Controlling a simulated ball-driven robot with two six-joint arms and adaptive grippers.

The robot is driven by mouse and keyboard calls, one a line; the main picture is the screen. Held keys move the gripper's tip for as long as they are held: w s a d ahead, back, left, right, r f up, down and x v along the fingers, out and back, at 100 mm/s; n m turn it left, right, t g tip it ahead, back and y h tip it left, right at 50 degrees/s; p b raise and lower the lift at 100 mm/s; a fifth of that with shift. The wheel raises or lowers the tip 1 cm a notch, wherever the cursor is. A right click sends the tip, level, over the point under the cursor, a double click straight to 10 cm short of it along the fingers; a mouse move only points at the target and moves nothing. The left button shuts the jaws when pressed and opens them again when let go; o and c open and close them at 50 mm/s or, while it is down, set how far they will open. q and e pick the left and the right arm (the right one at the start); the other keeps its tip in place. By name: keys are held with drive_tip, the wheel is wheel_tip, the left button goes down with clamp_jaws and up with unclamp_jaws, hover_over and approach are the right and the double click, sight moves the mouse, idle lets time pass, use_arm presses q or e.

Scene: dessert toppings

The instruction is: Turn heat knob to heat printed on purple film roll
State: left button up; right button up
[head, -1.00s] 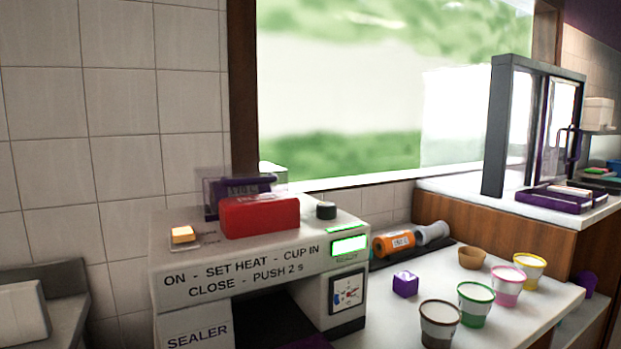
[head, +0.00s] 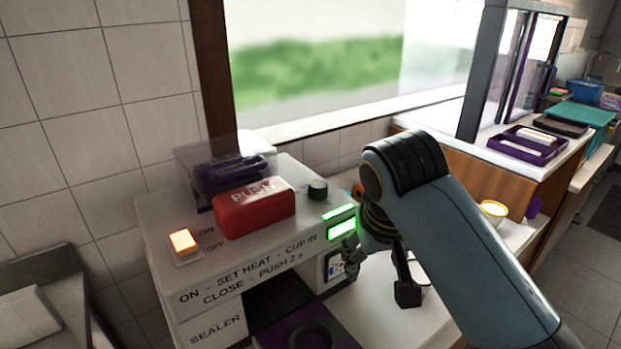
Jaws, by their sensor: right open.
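The small black heat knob (head: 317,189) stands on top of the white sealer (head: 165,215), right of the red PUSH block (head: 255,207). Its setting is too small to read. Two green lit displays (head: 342,228) sit below the knob at the front edge. A purple roll-like part (head: 235,170) lies under a clear cover behind the red block; no printed heat is readable on it. My right gripper (head: 378,270) is open and empty in front of the sealer's right end, below and right of the knob. My left gripper is not in view.
An orange on/off switch (head: 184,242) glows at the sealer's left. My right arm hides most of the counter's cups and rolls; a yellow-rimmed cup (head: 494,210) shows beyond it. A purple tray (head: 527,147) sits at the right. A tiled wall stands behind.

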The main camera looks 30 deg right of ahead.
sight(318, 185)
drive_tip(key=w+a+r+m, duration=0.4)
drive_tip(key=w+r+m, duration=0.1)
drive_tip(key=w+r, duration=0.95)
drive_tip(key=shift+h, duration=0.4)
drive_tip(key=p+x, duration=0.1)
drive_tip(key=x, duration=0.2)
drive_tip(key=p+x, duration=0.1)
drive_tip(key=x, duration=0.6)
drive_tip(key=shift+s+d+f+p, duration=0.15)
drive_tip(key=shift+s+p, duration=0.1)
drive_tip(key=shift+p, duration=0.15)
